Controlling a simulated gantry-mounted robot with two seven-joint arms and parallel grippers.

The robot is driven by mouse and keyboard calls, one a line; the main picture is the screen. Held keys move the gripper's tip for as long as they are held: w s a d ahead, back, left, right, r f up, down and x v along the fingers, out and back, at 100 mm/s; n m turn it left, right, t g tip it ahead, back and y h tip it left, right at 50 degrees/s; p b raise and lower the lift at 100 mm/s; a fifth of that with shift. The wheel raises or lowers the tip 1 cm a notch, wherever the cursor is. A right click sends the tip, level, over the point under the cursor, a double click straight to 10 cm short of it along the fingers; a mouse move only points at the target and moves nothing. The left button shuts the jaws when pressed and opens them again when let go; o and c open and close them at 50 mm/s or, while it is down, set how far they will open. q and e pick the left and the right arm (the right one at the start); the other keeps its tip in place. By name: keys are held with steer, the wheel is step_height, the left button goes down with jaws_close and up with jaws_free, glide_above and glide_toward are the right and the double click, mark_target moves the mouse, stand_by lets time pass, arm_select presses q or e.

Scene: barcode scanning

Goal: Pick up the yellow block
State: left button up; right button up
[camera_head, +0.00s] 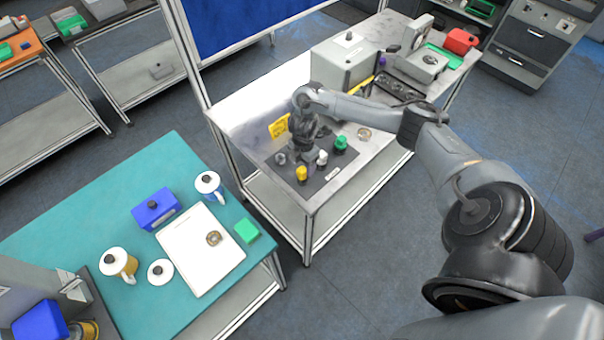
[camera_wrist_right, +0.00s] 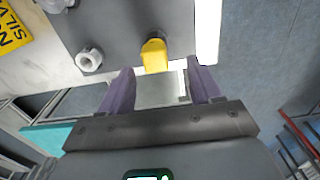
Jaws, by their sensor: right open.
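The small yellow block (camera_head: 302,174) stands near the front edge of a dark mat (camera_head: 318,181) on the metal table. It also shows in the right wrist view (camera_wrist_right: 154,57), upper middle, just beyond the fingertips. My right gripper (camera_head: 302,148) is above the mat, behind the yellow block in the head view; its fingertips are hard to make out there. In the right wrist view my right gripper (camera_wrist_right: 163,80) has its two purple fingers wide apart with nothing between them. The yellow block appears ahead of the gap and apart from both fingers. My left gripper is not in view.
A green piece (camera_head: 341,144), a white piece (camera_head: 322,158) and a grey ring-like piece (camera_wrist_right: 89,59) stand close by on the mat. A yellow sign (camera_head: 279,126) is behind them. A grey machine (camera_head: 344,63) stands further back. The teal table (camera_head: 95,207) is at left.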

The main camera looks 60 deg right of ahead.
mark_target(302, 169)
steer(key=shift+w+d+f, duration=0.1)
steer(key=shift+w+f, duration=0.05)
steer(key=shift+f, duration=1.05)
steer(key=shift+w+d+f, duration=0.1)
steer(key=shift+w+f, duration=0.05)
steer(key=shift+f, duration=1.05)
steer(key=c, duration=1)
steer(key=shift+c, duration=0.2)
steer(key=shift+r, duration=0.15)
